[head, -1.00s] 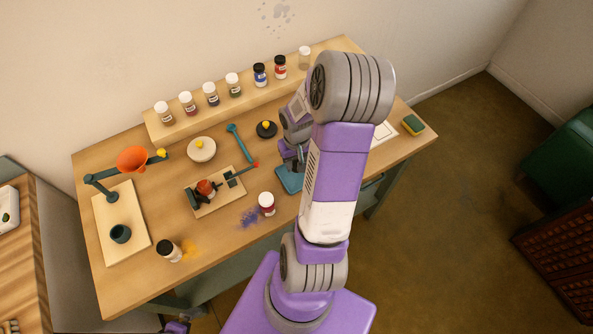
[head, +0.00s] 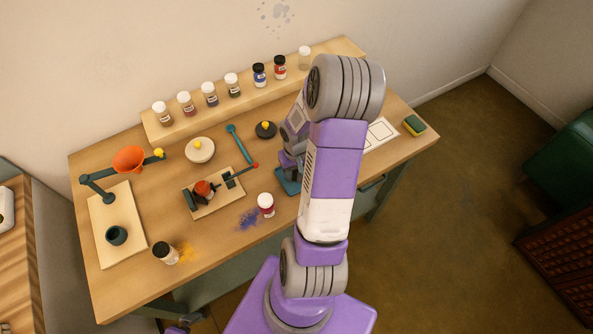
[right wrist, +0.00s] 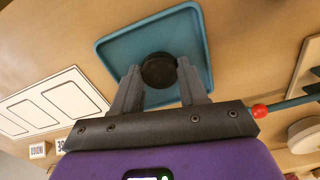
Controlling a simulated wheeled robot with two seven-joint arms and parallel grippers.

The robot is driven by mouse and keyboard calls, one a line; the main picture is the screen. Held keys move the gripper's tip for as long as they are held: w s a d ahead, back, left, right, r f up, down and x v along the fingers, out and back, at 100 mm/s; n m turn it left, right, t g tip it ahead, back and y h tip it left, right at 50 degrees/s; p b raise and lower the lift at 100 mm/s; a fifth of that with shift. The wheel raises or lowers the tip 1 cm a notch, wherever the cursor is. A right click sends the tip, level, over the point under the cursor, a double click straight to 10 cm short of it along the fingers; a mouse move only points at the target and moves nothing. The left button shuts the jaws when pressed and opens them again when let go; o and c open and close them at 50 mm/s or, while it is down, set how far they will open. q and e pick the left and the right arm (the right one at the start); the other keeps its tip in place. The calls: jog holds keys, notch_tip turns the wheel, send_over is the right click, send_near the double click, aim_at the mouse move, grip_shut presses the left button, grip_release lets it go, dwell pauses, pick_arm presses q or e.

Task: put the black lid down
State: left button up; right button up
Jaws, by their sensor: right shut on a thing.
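My right gripper (right wrist: 159,84) is shut on the black lid (right wrist: 159,70), a dark round disc between its two fingertips in the right wrist view. The lid shows against the blue tray (right wrist: 117,50); I cannot tell whether it touches the tray. In the head view my right gripper (head: 289,162) is mostly hidden by my arm, and the lid does not show. Only a corner of the blue tray (head: 286,183) shows there.
A white card with outlined boxes (head: 380,135) and a sponge (head: 414,125) lie to the tray's right. A red-labelled jar (head: 266,205), a small stand with a red-tipped lever (head: 217,202) and a black disc with a yellow knob (head: 265,130) are to its left. Several jars line the back shelf (head: 330,57).

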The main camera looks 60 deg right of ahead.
aim_at(296, 173)
jog(key=shift+s+a+f, duration=0.1)
jog(key=shift+a+f, duration=0.05)
jog(key=shift+f, duration=0.05)
jog(key=o, duration=0.8)
jog(key=shift+o, duration=0.9)
jog(key=shift+s+f, duration=0.1)
jog(key=shift+a, duration=0.1)
jog(key=shift+r, duration=0.25)
notch_tip(296, 173, up, 13)
jog(key=p, duration=0.4)
jog(key=shift+w+d, duration=0.2)
jog(key=shift+d, duration=0.05)
